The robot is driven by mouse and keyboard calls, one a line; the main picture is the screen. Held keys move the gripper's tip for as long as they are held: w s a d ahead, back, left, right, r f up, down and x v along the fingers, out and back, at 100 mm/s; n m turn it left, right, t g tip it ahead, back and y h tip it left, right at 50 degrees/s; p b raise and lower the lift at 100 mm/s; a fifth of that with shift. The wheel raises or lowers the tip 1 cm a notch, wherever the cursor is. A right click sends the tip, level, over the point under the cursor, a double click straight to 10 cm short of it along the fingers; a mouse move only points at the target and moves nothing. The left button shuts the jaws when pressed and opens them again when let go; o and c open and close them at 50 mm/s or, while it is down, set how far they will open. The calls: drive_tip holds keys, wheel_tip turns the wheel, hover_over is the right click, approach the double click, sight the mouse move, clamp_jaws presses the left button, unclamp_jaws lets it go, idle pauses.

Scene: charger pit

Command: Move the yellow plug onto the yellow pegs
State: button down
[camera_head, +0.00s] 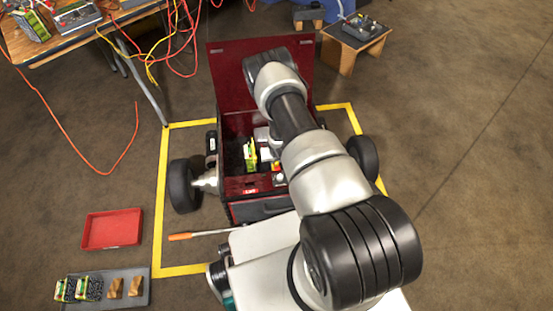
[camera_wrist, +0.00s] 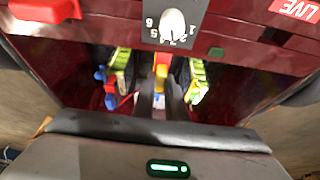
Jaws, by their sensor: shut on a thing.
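My gripper (camera_wrist: 159,98) points down into an open dark red box on wheels. In the wrist view its two dark fingers are close together, shut on a small yellow piece, which looks like the yellow plug (camera_wrist: 161,70). Red and blue parts show right beside that piece. In the head view my arm covers most of the box's right half, and the gripper itself is hard to make out there. I cannot pick out the yellow pegs in either view.
The red box (camera_head: 262,54) has its lid raised. Green-and-yellow blocks (camera_wrist: 197,85) and a blue part (camera_wrist: 101,74) flank the fingers. A numbered dial (camera_wrist: 172,24) sits at the box's edge. A red tray (camera_head: 112,229) and a grey tray (camera_head: 142,272) lie on the floor.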

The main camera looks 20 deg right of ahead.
drive_tip(key=shift+f+b, duration=0.75)
drive_tip(key=shift+f, duration=0.05)
drive_tip(key=c, duration=1.7)
unclamp_jaws()
drive_tip(key=shift+r, duration=0.1)
drive_tip(key=p+v, duration=0.5)
drive_tip(key=v, duration=1.2)
drive_tip(key=shift+r, duration=0.2)
